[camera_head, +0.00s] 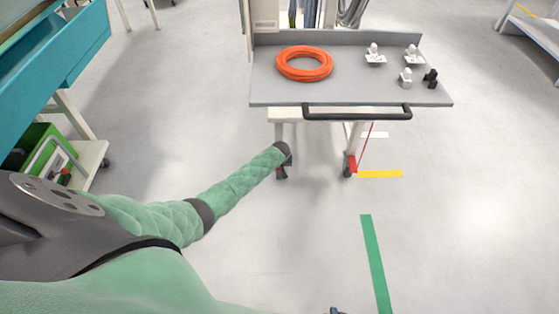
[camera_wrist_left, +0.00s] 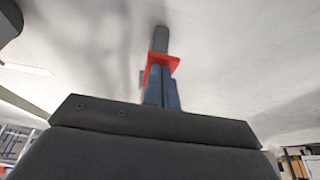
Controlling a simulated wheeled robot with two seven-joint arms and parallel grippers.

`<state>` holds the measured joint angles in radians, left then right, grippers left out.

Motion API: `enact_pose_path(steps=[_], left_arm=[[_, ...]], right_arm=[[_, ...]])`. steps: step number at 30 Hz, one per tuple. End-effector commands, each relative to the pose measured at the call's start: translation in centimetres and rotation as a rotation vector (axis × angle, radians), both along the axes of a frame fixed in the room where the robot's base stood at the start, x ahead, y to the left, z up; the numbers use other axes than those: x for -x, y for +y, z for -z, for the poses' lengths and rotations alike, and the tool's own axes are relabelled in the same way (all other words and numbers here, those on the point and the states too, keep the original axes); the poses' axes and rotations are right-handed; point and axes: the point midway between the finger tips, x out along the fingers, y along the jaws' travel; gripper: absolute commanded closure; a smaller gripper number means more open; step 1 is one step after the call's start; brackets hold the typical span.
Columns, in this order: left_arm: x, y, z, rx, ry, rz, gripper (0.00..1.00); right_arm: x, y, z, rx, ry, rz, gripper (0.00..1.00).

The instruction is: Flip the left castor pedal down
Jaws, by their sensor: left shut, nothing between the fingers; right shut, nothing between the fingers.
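The left castor (camera_head: 281,174) is under the front left leg of the cart, with a small red pedal low on it. In the left wrist view a red pedal piece (camera_wrist_left: 174,62) is right at the blue fingertips, with a grey part beyond it. My left gripper (camera_wrist_left: 161,85) is shut and empty, its fingers together; whether they touch the pedal I cannot tell. In the head view my left arm hides most of this gripper beside the castor. My right gripper (camera_head: 336,311) barely shows at the bottom edge, shut.
The grey cart top (camera_head: 290,92) carries an orange cable coil (camera_head: 304,64) and several small fittings, with a black handle (camera_head: 357,112) in front. The right castor (camera_head: 348,170) stands near yellow tape (camera_head: 380,174). A teal cabinet (camera_head: 65,50) is at left. Floor right is clear.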

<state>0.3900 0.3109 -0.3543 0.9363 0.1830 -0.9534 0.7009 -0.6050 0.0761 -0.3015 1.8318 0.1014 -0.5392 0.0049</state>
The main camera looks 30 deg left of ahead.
Motion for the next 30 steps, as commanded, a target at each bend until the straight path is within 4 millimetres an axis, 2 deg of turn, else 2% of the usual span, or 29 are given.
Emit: enact_pose_path(steps=[11, 21, 30], left_arm=[[0.6, -0.4, 1.2, -0.062, -0.116, 0.000, 1.00], [1.0, -0.6, 2.7, -0.060, -0.112, -0.001, 1.00], [1.0, -0.6, 3.1, -0.062, -0.113, 0.000, 1.00]], right_arm=[[-0.2, 0.1, -0.8, -0.001, -0.005, 0.000, 1.00], [-0.2, 0.2, -1.0, -0.003, -0.005, 0.000, 1.00], [-0.2, 0.2, -1.1, -0.003, -0.006, 0.000, 1.00]])
